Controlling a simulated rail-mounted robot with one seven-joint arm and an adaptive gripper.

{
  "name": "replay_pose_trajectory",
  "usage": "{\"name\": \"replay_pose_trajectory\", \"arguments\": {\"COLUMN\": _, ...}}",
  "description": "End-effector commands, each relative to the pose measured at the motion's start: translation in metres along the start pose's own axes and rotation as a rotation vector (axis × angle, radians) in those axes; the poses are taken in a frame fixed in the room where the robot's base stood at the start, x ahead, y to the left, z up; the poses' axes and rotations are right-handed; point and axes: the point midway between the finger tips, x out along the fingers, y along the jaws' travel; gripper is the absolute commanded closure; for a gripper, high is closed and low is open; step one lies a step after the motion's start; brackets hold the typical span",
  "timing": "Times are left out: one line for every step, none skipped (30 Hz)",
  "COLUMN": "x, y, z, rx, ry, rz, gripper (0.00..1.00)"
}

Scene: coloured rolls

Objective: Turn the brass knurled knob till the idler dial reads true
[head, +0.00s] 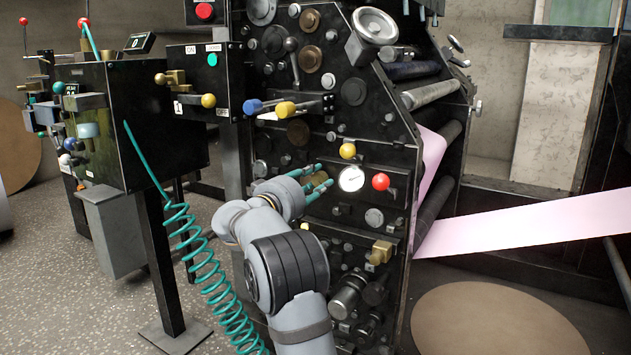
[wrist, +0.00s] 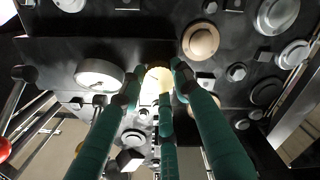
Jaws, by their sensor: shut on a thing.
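My gripper (head: 317,181) reaches the front of the black machine panel. Its green fingers (wrist: 157,92) are shut around the brass knob (wrist: 155,83), seen in the wrist view. In the head view the knob is mostly hidden by the fingers and my wrist. The round white idler dial (head: 351,178) sits just right of the fingers in the head view. It also shows left of the knob in the wrist view (wrist: 98,74), tilted. Its reading is too small to make out in either view.
A yellow ball knob (head: 347,151) and a red ball knob (head: 380,181) stick out near the dial. A brass block (head: 381,252) sits lower on the panel. A pink web (head: 530,215) runs out to the right. A coiled teal hose (head: 205,262) hangs left of my arm.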

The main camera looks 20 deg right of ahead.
Motion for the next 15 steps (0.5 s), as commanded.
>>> {"name": "replay_pose_trajectory", "arguments": {"x": -0.0006, "y": -0.0008, "z": -0.002, "rx": -0.002, "ry": 0.005, "rz": -0.002, "gripper": 0.83}}
{"name": "replay_pose_trajectory", "arguments": {"x": -0.0007, "y": -0.0008, "z": -0.0021, "rx": -0.002, "ry": 0.006, "rz": -0.002, "gripper": 0.85}}
{"name": "replay_pose_trajectory", "arguments": {"x": -0.0007, "y": -0.0009, "z": -0.0023, "rx": -0.002, "ry": 0.006, "rz": -0.002, "gripper": 0.87}}
{"name": "replay_pose_trajectory", "arguments": {"x": -0.0008, "y": -0.0009, "z": -0.0024, "rx": -0.002, "ry": 0.006, "rz": -0.003, "gripper": 0.89}}
{"name": "replay_pose_trajectory", "arguments": {"x": -0.0008, "y": -0.0009, "z": -0.0025, "rx": -0.002, "ry": 0.007, "rz": -0.003, "gripper": 0.9}}
{"name": "replay_pose_trajectory", "arguments": {"x": -0.0008, "y": -0.001, "z": -0.0027, "rx": -0.003, "ry": 0.007, "rz": -0.003, "gripper": 0.93}}
{"name": "replay_pose_trajectory", "arguments": {"x": -0.0009, "y": -0.001, "z": -0.0028, "rx": -0.003, "ry": 0.007, "rz": -0.003, "gripper": 0.94}}
{"name": "replay_pose_trajectory", "arguments": {"x": -0.0009, "y": -0.001, "z": -0.0029, "rx": -0.003, "ry": 0.008, "rz": -0.003, "gripper": 0.96}}
{"name": "replay_pose_trajectory", "arguments": {"x": -0.001, "y": -0.001, "z": -0.0031, "rx": -0.003, "ry": 0.008, "rz": -0.003, "gripper": 0.96}}
{"name": "replay_pose_trajectory", "arguments": {"x": -0.001, "y": -0.0011, "z": -0.0033, "rx": -0.004, "ry": 0.009, "rz": -0.003, "gripper": 0.96}}
{"name": "replay_pose_trajectory", "arguments": {"x": -0.0011, "y": -0.0011, "z": -0.0034, "rx": -0.005, "ry": 0.009, "rz": -0.003, "gripper": 0.96}}
{"name": "replay_pose_trajectory", "arguments": {"x": -0.0011, "y": -0.0012, "z": -0.0036, "rx": -0.008, "ry": 0.009, "rz": -0.003, "gripper": 0.96}}
{"name": "replay_pose_trajectory", "arguments": {"x": -0.0012, "y": -0.0012, "z": -0.0037, "rx": -0.01, "ry": 0.01, "rz": -0.003, "gripper": 0.96}}
{"name": "replay_pose_trajectory", "arguments": {"x": -0.0012, "y": -0.0012, "z": -0.0039, "rx": -0.012, "ry": 0.01, "rz": -0.003, "gripper": 0.96}}
{"name": "replay_pose_trajectory", "arguments": {"x": -0.0013, "y": -0.0012, "z": -0.0041, "rx": -0.013, "ry": 0.011, "rz": -0.004, "gripper": 0.96}}
